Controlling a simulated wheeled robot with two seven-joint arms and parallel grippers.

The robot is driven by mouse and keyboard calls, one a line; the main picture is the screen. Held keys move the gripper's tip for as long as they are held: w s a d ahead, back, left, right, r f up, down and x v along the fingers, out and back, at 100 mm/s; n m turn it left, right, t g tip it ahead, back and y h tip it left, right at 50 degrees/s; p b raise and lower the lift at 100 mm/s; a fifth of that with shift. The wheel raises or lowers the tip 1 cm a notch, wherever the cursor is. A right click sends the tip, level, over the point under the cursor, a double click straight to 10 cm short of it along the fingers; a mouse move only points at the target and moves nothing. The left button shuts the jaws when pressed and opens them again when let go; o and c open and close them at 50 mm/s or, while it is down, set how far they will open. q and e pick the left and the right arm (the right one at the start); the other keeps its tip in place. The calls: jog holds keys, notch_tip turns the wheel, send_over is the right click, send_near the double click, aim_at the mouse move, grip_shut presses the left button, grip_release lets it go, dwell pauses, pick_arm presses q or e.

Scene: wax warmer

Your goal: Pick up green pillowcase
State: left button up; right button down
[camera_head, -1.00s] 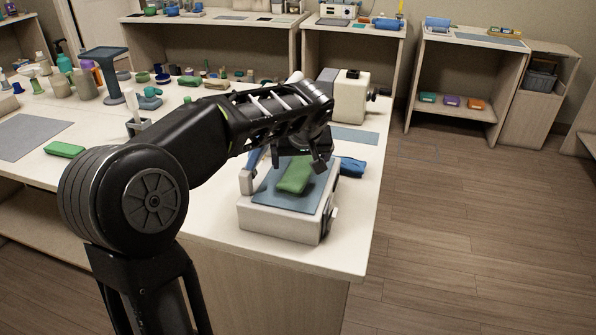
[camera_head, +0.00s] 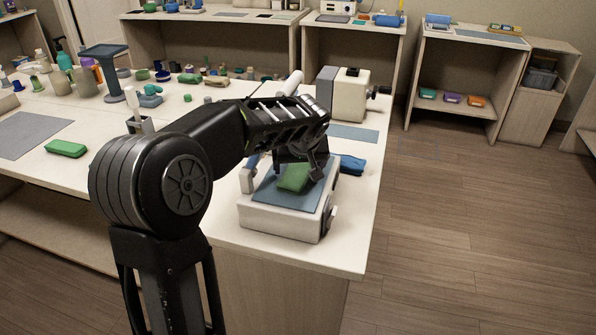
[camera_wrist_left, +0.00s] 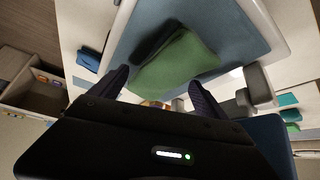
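A folded green cloth, the pillowcase (camera_head: 293,180), lies on the blue-grey pad (camera_head: 270,195) of a white press-like machine (camera_head: 280,222) at the table's corner. In the left wrist view, the green pillowcase (camera_wrist_left: 178,62) lies on the blue pad (camera_wrist_left: 240,35), just beyond the fingertips. My left gripper (camera_head: 305,172) is low over the pillowcase and hides part of it in the head view. In the left wrist view, its two fingers (camera_wrist_left: 160,85) are spread apart, with no cloth clearly clamped between them. My right gripper is in neither view.
A blue folded cloth (camera_head: 351,164) lies just right of the machine. Another green folded item (camera_head: 66,148) lies on the table at left. A cream device (camera_head: 350,95) stands behind the machine. Open floor is at right.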

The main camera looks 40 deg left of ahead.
pick_arm(q)
jog(key=c, duration=1.8)
jog(key=shift+o, duration=0.2)
jog(key=shift+r, duration=0.15)
grip_shut()
